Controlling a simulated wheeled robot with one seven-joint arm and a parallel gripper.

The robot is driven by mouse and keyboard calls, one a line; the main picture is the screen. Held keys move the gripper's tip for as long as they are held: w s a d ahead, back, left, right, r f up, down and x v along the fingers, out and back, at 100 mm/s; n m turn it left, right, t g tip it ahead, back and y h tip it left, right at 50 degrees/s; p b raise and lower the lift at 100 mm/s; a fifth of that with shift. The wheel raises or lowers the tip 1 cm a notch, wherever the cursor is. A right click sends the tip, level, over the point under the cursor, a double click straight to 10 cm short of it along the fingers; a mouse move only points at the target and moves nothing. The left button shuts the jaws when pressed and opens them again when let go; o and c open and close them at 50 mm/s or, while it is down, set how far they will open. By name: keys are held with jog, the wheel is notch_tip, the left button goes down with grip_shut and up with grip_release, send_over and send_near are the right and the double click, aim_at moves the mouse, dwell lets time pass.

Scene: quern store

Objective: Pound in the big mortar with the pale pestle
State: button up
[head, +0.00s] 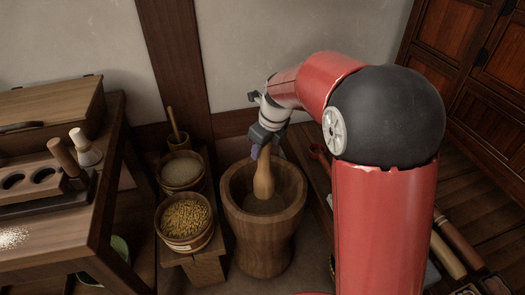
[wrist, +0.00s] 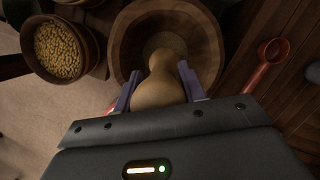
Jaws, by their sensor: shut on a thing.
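The big wooden mortar (head: 262,239) stands on the floor in the middle of the head view; its rim also shows in the wrist view (wrist: 212,50). My gripper (head: 264,141) is above the mortar, shut on the pale pestle (head: 263,177). In the wrist view the pestle (wrist: 158,88) sits between the two purple fingers of my gripper (wrist: 159,88). The pestle is close to upright, with its lower end inside the mortar bowl. A greyish layer covers the bowl's bottom. I cannot tell whether the pestle touches it.
Left of the mortar stand a tub of yellow grain (head: 184,217) and a tub of pale meal (head: 182,171). A wooden table (head: 85,232) with a holed rack is at far left. A red ladle (wrist: 270,55) lies right of the mortar.

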notch_tip(320, 180, up, 9)
jog(key=shift+r, duration=0.15)
dwell(0.5)
